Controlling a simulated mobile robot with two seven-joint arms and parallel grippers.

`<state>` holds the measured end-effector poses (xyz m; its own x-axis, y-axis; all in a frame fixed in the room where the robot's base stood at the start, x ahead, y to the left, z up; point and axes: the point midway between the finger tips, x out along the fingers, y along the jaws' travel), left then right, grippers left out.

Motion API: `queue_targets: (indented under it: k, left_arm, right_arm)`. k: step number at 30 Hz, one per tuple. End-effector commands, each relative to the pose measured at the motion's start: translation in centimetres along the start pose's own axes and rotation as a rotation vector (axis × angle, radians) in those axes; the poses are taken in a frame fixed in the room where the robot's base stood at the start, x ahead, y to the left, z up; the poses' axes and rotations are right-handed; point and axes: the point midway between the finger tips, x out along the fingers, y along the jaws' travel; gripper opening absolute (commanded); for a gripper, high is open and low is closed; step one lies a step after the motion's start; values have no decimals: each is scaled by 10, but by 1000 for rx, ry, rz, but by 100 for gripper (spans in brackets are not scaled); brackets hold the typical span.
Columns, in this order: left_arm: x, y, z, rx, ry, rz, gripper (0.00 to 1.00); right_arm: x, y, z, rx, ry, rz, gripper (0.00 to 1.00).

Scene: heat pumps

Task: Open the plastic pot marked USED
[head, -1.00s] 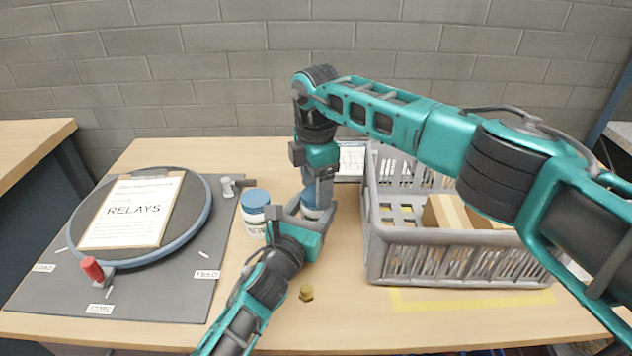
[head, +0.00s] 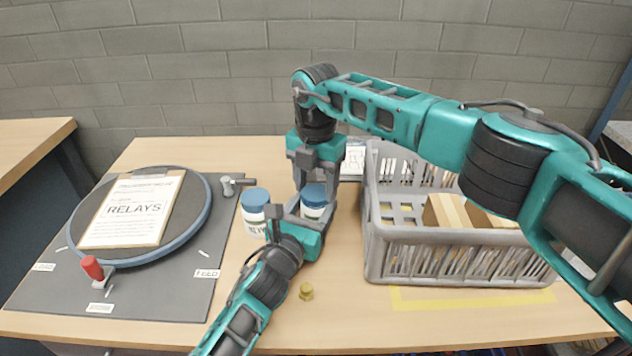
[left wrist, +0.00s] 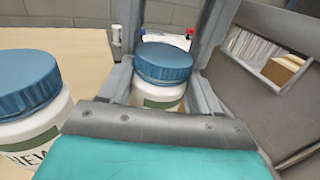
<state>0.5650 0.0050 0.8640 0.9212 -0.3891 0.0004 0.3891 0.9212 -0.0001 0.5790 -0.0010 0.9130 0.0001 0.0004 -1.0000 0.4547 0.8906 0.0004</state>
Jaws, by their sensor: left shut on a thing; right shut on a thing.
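A white pot with a blue lid (head: 314,194) stands on the table left of the crate; its label is mostly hidden, so I cannot read it. It also shows in the left wrist view (left wrist: 162,64), upright, with the lid on the body. My left gripper (head: 313,212) is shut on the pot's body from the front, low down. My right gripper (head: 316,184) points straight down from above and is shut on the lid, one finger on each side. A second blue-lidded white pot (head: 256,213), marked NEW in the left wrist view (left wrist: 28,95), stands just to the left.
A grey slatted crate (head: 450,238) with items in it stands close on the right. A small brass part (head: 306,291) lies in front.

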Motion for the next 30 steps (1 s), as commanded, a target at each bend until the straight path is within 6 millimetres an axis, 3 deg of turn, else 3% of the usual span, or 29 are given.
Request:
queue_targets:
  k: [30]
  left_arm:
    - [0, 0, -1, 0, 2, 1, 0]
  right_arm:
    - [-2, 0, 0, -1950, 0, -1, 22]
